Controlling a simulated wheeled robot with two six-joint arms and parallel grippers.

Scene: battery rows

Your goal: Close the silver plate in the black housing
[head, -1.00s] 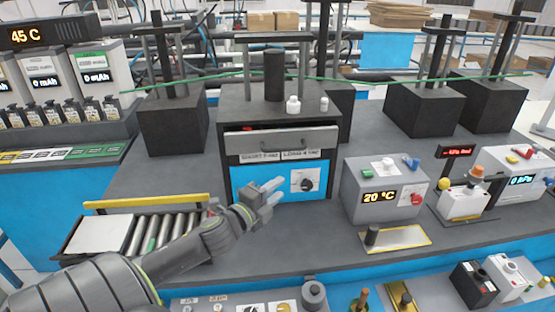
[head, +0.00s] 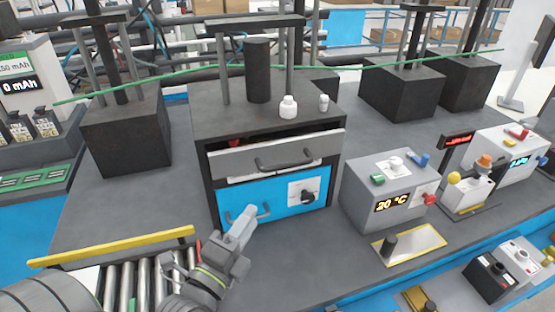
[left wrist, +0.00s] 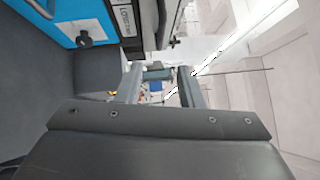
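The black housing (head: 201,165) stands on the dark bench in the head view. The silver plate (head: 232,159), with a dark bar handle (head: 285,160), spans its upper front. A dark gap with a bit of red shows above the plate's left part, and the plate seems to stand forward of the opening. My left gripper (head: 243,218) is in front of the blue lower panel (head: 240,197), below the plate and apart from it. In the left wrist view its two fingers (left wrist: 162,85) are spread with nothing between them. My right gripper is not in view.
A black knob (head: 308,197) sits on the blue panel. A white bottle (head: 288,107) stands on the housing. A grey 20 °C box (head: 365,205) is to the right. A roller conveyor with a yellow rail (head: 110,247) is at the lower left. Bare bench lies left of the housing.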

